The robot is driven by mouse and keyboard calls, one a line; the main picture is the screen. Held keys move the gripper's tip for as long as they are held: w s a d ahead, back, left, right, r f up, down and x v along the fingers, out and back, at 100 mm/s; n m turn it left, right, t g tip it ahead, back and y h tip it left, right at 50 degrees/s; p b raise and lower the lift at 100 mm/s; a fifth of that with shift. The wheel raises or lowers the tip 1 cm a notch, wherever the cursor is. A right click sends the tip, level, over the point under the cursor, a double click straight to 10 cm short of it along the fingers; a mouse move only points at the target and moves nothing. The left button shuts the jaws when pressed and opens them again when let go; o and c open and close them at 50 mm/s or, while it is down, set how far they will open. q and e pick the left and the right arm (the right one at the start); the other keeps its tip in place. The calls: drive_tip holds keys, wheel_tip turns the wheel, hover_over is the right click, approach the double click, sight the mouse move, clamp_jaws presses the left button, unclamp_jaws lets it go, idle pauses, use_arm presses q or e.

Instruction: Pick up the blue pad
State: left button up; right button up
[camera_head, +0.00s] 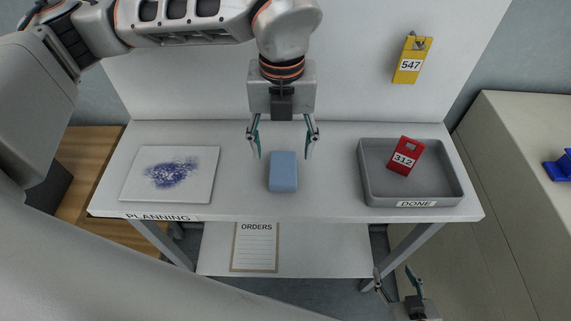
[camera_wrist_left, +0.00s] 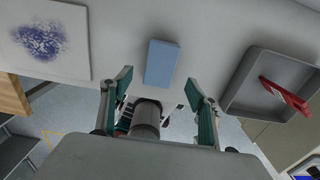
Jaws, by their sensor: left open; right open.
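The blue pad (camera_head: 283,172) lies flat on the white table near its front edge, in the middle. It also shows in the left wrist view (camera_wrist_left: 161,63), beyond and between the open fingers. My left gripper (camera_head: 282,155) is open and empty, its fingers pointing down, at or just behind the pad in the head view. It is apart from the pad; its exact height above the table is hard to tell. My right gripper (camera_head: 396,279) is open and empty, low in front of the table at the bottom right.
A grey tray (camera_head: 413,195) marked DONE holds a red tag (camera_head: 404,157) numbered 312. A white board (camera_head: 171,175) with a blue smudge lies on the left. A yellow tag (camera_head: 411,61) numbered 547 hangs on the back panel. An ORDERS sheet (camera_head: 255,248) lies below. Table is clear around the pad.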

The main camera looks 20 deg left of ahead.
sight(283, 169)
use_arm(q)
drive_tip(key=f+p, duration=0.1)
drive_tip(key=f, duration=0.5)
drive_tip(key=shift+s+f, duration=0.2)
drive_tip(key=c, duration=1.1)
